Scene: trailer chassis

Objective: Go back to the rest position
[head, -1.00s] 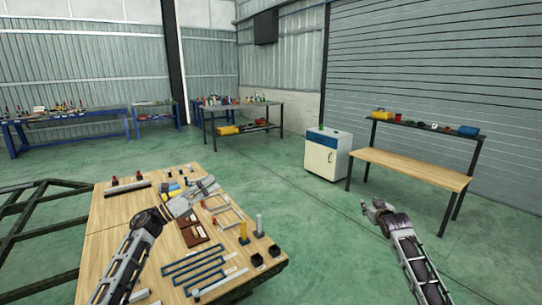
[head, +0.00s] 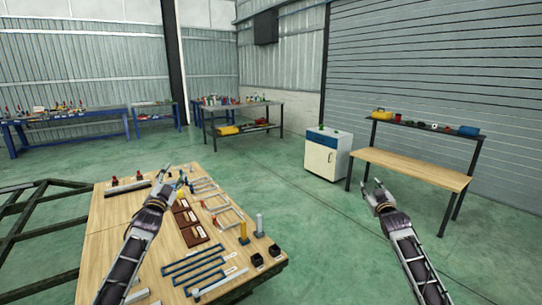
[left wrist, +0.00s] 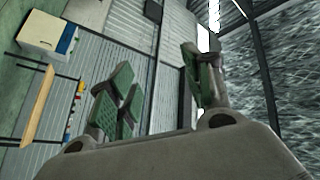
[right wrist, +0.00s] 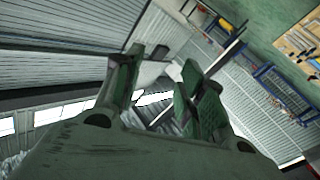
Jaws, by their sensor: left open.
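My left gripper (head: 172,175) is over the far left part of the wooden workbench (head: 108,225) in the head view. Its fingers also show in the left wrist view (left wrist: 160,85), spread apart with nothing between them. My right gripper (head: 371,187) is over the green floor, right of the workbench. In the right wrist view its fingers (right wrist: 160,90) stand apart and hold nothing. My left arm hides part of the workbench top.
A dark frame (head: 30,222) stands at left. A white cabinet (head: 322,155) and a shelved bench (head: 415,168) stand behind the right gripper. Open floor lies between.

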